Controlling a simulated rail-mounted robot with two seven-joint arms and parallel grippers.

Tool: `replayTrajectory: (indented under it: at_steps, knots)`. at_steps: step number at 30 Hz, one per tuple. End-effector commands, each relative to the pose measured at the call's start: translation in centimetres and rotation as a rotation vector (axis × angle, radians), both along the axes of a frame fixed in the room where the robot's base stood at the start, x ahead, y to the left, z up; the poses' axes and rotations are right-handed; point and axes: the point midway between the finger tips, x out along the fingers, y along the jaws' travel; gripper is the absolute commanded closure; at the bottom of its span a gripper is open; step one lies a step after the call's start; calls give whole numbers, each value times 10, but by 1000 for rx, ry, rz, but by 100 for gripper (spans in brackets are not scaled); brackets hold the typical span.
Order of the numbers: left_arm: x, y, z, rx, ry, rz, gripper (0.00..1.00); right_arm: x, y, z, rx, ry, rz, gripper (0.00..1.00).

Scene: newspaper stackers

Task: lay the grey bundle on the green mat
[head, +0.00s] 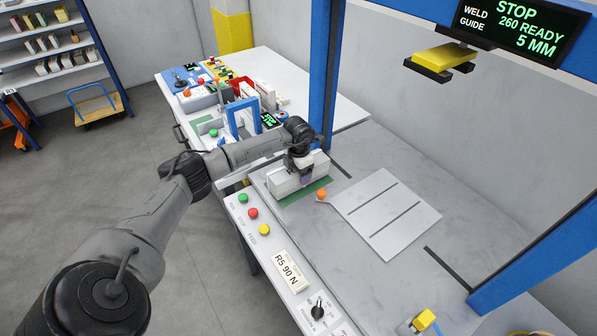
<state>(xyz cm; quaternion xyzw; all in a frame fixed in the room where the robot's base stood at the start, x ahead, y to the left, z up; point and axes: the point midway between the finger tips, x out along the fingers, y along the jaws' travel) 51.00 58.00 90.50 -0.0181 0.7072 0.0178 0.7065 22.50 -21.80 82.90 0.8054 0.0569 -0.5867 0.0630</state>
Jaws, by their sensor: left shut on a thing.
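My left gripper (306,177) is shut on the grey bundle (285,185), a pale, long block near the middle of the head view. The bundle is over the green mat (308,194), which shows as a green strip along its front edge. The bundle hides most of the mat. I cannot tell whether the bundle touches the mat or is held just above it. The gripper and wrist hide part of the bundle's top. My right gripper is not in view.
An orange knob (321,194) stands close to the bundle's right end. A slotted light plate (387,214) lies to the right. A blue post (325,75) rises behind the bundle. A control panel (285,262) with buttons runs along the front edge.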

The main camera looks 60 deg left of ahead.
Motion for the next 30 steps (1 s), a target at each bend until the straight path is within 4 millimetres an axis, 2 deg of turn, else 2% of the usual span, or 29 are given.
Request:
replayTrajectory:
  at_steps: [13, 14, 22, 30]
  knots:
    - [1, 0, -6, 0, -5, 0, 97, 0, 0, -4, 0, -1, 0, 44]
    - [1, 0, -5, 0, -5, 0, 25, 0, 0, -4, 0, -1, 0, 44]
    - [0, 0, -6, 0, -2, 0, 0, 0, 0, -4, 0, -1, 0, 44]
    - [0, 0, -5, 0, 2, 0, 0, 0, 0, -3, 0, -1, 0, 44]
